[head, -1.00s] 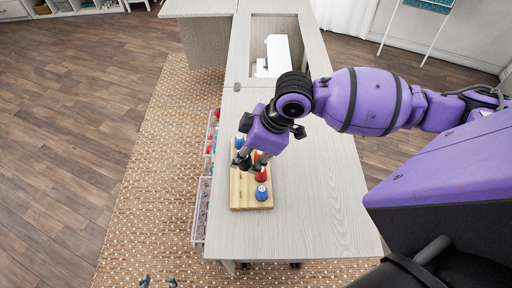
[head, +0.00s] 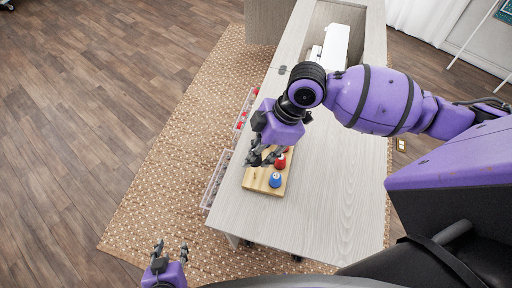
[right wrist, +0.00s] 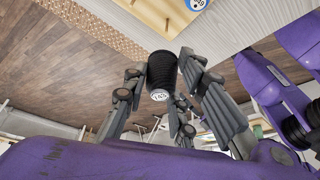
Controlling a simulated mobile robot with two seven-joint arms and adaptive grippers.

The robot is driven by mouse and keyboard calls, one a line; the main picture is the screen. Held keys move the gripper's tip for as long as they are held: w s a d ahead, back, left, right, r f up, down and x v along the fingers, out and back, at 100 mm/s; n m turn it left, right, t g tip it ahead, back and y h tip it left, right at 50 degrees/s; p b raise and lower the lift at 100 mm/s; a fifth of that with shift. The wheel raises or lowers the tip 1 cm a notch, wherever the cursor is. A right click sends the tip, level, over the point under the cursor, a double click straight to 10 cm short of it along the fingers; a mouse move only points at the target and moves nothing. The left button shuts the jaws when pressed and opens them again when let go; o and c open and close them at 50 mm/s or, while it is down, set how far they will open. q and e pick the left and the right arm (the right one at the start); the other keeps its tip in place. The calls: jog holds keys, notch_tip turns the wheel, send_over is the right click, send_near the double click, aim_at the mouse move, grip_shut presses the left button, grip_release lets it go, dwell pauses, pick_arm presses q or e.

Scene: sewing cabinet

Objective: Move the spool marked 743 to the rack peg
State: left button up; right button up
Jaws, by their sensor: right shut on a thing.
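My right gripper (head: 262,160) is over the back left of the wooden rack (head: 258,184). In the right wrist view its fingers (right wrist: 158,95) are shut on a black ribbed spool (right wrist: 162,68) with a round white label; the digits are too small to read surely. In the head view this spool does not stand out from the dark fingers. A blue spool (head: 275,181) and a red spool (head: 281,162) stand on the rack's right side. The rack's front left is bare; its back is hidden by my gripper. My left gripper (head: 172,246) is open and empty, low at the front.
The rack stands at the left edge of the pale wood table (head: 335,180). Clear drawers (head: 216,178) with small things jut out below that edge. A white machine (head: 334,46) sits in the table's far recess. The table right of the rack is clear.

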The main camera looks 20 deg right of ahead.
notch_tip(320, 180, down, 6)
jog(key=b, duration=0.2)
jog(key=shift+s+r+b, duration=0.15)
jog(key=shift+r+b, duration=0.05)
jog(key=shift+b, duration=0.15)
jog(key=shift+r, duration=0.5)
jog(key=shift+a+f, duration=0.1)
jog(key=shift+f, duration=0.55)
pick_arm(q)
jog(key=shift+g, duration=0.3)
jog(key=shift+s+a+f, duration=0.35)
jog(key=shift+s+f, duration=0.25)
jog(key=shift+f, duration=0.2)
jog(key=shift+s+a+f, duration=0.3)
jog(key=shift+s+f, duration=0.3)
jog(key=shift+f, duration=0.15)
jog(key=shift+a+f, duration=0.1)
pick_arm(e)
jog(key=shift+f, duration=0.3)
pick_arm(q)
jog(key=shift+w+f, duration=0.1)
jog(key=shift+w, duration=0.15)
pick_arm(e)
jog(key=shift+f, duration=0.55)
pick_arm(q)
jog(key=shift+s+f, duration=0.15)
jog(key=shift+s, duration=0.05)
pick_arm(e)
jog(key=shift+f, duration=0.4)
